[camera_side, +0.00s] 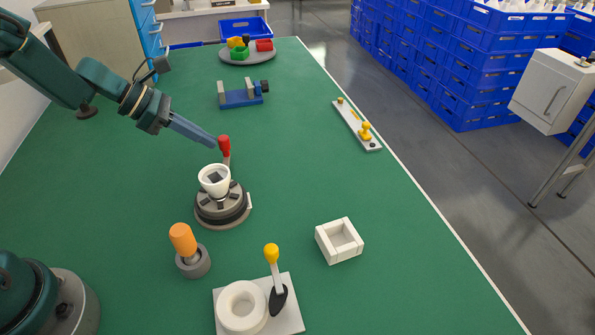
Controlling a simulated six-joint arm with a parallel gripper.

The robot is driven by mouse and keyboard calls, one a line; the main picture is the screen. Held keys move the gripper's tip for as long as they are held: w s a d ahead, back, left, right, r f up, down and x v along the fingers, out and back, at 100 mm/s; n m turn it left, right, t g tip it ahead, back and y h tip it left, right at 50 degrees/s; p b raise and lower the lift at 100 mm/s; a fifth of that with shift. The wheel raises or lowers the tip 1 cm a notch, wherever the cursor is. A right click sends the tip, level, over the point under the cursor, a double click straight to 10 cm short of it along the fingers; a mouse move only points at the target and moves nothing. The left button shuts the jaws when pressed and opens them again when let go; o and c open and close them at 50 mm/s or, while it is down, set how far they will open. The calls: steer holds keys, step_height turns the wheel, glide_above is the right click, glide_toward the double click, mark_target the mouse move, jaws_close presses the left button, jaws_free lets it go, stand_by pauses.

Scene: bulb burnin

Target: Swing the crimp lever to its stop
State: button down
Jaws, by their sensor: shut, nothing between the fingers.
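A lever with a red knob (224,145) stands upright at the back of a round dark grey fixture (222,211); it looks like the crimp lever. A white cup-shaped part (214,181) sits on top of the fixture and leans slightly. My gripper (211,142) is shut and empty, its fingertips just left of the red knob. I cannot tell whether they touch it. The lower part of the lever is partly hidden behind the cup. Another lever with a yellow knob (271,253) stands on a white plate (292,311) in front.
A white ring (232,322) sits on that plate. An orange-handled tool (182,239) stands in a grey holder. A white open box (339,241) is at right. A blue vise-like fixture (240,98) and a grey round tray (233,59) are behind. The green table between is clear.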

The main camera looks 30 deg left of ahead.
steer(key=shift+w+d+m+g+h, duration=0.55)
steer(key=shift+w+d+m, duration=0.25)
steer(key=shift+m, duration=0.2)
steer(key=w+d+m+g, duration=0.1)
steer(key=w+d+m+g+h, duration=0.1)
steer(key=m, duration=0.1)
steer(key=shift+d+f+g, duration=0.1)
steer(key=shift+d+g, duration=0.15)
steer(key=shift+d, duration=0.1)
steer(key=shift+w+d, duration=0.3)
steer(key=shift+d, duration=0.45)
steer(key=shift+w+d, duration=0.25)
steer(key=shift+d, duration=0.6)
